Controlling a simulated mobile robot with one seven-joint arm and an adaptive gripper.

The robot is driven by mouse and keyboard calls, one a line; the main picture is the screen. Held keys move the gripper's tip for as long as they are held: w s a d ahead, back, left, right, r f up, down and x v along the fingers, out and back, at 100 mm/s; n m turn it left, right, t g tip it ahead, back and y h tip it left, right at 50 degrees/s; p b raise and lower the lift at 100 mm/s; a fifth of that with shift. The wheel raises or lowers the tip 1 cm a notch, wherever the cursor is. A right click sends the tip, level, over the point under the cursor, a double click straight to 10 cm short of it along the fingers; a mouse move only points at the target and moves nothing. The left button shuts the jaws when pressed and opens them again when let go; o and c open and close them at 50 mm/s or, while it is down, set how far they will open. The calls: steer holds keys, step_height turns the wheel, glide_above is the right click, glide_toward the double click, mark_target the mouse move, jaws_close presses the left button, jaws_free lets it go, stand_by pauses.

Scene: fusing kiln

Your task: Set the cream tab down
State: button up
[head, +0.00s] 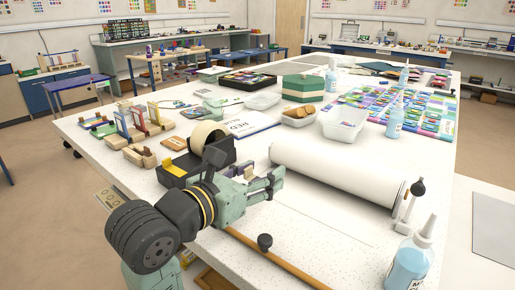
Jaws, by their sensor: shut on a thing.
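The tab itself is too small or hidden by the fingers to make out. I cannot tell whether it touches the table.
A black tape dispenser (178,166) with a roll stands just behind my gripper. A wooden rod (285,266) lies along the near edge. A blue bottle (412,262) stands at the near right. Clear tabletop lies between the rod and the paper roll.

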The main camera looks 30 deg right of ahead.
steer(key=w+r+p, duration=0.1)
steer(key=p, duration=0.2)
steer(key=shift+w+d, duration=0.15)
steer(key=shift+d, duration=0.25)
steer(key=w+d+p, duration=0.1)
steer(key=w, duration=0.1)
steer(key=w+d+f+p, duration=0.1)
steer(key=w+d+p, duration=0.1)
steer(key=w, duration=0.1)
steer(key=w+d+p, duration=0.1)
steer(key=w+p, duration=0.1)
steer(key=shift+w+d+f, duration=0.25)
steer(key=shift+f, duration=0.15)
steer(key=f, duration=0.1)
steer(key=f+p, duration=0.1)
steer(key=f, duration=0.1)
steer(key=shift+w+d, duration=0.15)
steer(key=shift+w, duration=0.1)
steer(key=shift+f, duration=0.4)
steer(key=shift+f, duration=0.1)
steer(key=shift+f, duration=0.5)
steer(key=o, duration=0.7)
